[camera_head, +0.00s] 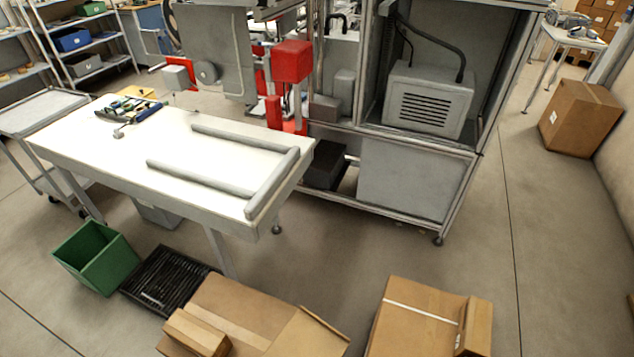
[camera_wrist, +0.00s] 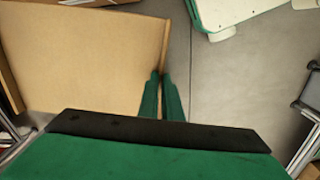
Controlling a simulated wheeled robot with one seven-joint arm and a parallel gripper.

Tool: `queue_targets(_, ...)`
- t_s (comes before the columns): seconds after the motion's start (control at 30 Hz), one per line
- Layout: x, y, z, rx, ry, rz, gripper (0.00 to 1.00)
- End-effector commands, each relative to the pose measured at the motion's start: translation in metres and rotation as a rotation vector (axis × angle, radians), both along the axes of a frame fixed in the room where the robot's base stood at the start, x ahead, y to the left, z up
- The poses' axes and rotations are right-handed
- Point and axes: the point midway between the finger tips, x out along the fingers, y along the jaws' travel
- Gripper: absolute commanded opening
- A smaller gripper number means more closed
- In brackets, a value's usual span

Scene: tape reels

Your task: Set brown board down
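The brown board (camera_wrist: 90,55) fills the upper left of the wrist view, its flat tan face toward the camera. Its thin, darker right edge runs down to my gripper (camera_wrist: 160,76). The two narrow green fingers are close together, one on each side of that edge, and appear shut on it. The lower part of the board is hidden behind my gripper's green body and black bar. My gripper does not show in the head view, and I cannot pick out the held board there.
A white table (camera_head: 140,146) carries grey rails (camera_head: 272,184) and small tools. On the floor are a green bin (camera_head: 97,257), a black crate (camera_head: 165,280) and cardboard boxes (camera_head: 420,325). A machine frame (camera_head: 415,180) stands behind. Grey floor is open at the right.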

Motion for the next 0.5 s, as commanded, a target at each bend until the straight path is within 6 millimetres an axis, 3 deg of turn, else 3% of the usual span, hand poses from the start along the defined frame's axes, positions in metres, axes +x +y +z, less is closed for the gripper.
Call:
queue_targets(0.03,0.021,-0.005,-0.001,-0.002,-0.006,-0.069,0.0)
queue_targets(0.2,0.086,-0.031,-0.004,-0.009,-0.012,-0.33,0.0)
queue_targets(0.5,0.185,-0.094,0.003,-0.001,-0.009,-0.767,0.0)
